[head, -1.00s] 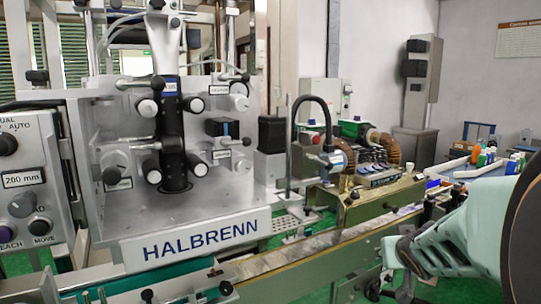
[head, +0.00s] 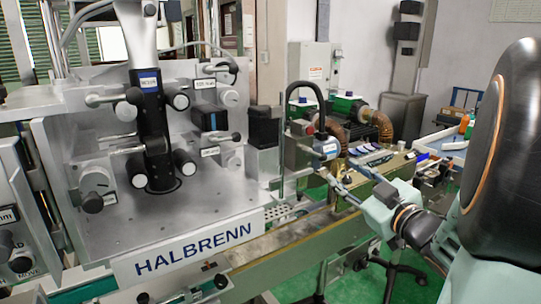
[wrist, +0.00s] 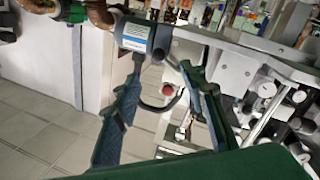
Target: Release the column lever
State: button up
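The HALBRENN machine (head: 200,225) stands at the left in the head view. Several levers with black or silver knobs stick out of its metal panel, around a dark central column (head: 152,130). Their small labels are too blurred for me to tell which is the column lever. My gripper (head: 338,184) is right of the panel in the head view, small and partly lost against the machinery. In the wrist view my gripper (wrist: 163,62) is open, its two green fingers spread with nothing held between them. A grey cylinder with a blue-white label (wrist: 133,38) shows beyond the fingertips.
A conveyor rail (head: 290,238) runs along the machine's front. The grey labelled cylinder with a curved black hose (head: 325,146) stands between my gripper and the panel. Brown ribbed hoses (head: 380,126) and a blue tray (head: 445,143) lie farther back.

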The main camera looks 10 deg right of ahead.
aim_at(324, 159)
jog(key=w, duration=0.6)
jog(key=w+a+p, duration=0.1)
jog(key=w, duration=0.2)
jog(key=shift+a, duration=0.1)
jog(key=shift+c, duration=0.6)
